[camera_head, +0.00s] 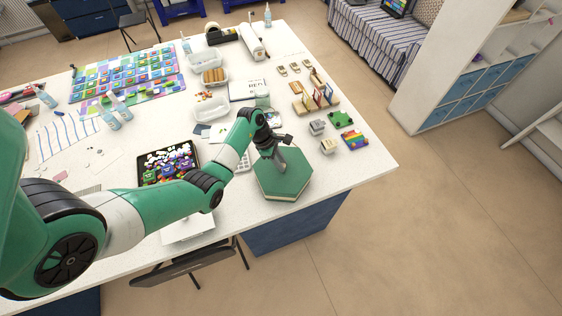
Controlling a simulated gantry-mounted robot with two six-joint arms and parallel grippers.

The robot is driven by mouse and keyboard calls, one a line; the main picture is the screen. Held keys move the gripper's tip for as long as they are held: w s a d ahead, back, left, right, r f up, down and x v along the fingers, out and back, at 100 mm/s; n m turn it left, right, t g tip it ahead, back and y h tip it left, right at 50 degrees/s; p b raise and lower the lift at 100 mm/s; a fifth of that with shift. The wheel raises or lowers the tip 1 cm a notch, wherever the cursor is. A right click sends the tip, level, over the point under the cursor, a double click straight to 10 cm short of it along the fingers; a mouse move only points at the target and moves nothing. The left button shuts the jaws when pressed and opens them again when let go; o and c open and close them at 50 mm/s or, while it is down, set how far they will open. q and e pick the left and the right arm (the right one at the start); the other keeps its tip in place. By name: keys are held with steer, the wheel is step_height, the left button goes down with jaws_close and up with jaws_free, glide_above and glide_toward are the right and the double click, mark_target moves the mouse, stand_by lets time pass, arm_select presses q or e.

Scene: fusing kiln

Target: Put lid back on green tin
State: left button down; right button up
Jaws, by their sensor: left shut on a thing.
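A green hexagonal tin (284,197) is at the near right part of the white table, close to the front edge. Its flat green hexagonal lid (292,184) faces up over it; I cannot tell whether the lid rests fully on the rim. My left gripper (279,153) points down over the middle of the lid. It is shut on the lid at a narrow greyish upright part, and the fingers partly hide the grip. My right gripper is not in view.
Left of the tin stands a black tray (168,163) of colourful pieces. To the right are small grey blocks (328,145) and a rainbow block (354,138). A wooden rack (316,99) stands behind. A dark chair (183,266) is at the table's front.

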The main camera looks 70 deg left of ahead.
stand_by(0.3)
arm_select(q)
steer(key=shift+c, duration=0.7)
jaws_free()
step_height(320, 180, up, 7)
steer(key=p, duration=0.7)
steer(key=shift+p, duration=0.35)
jaws_close()
stand_by(0.9)
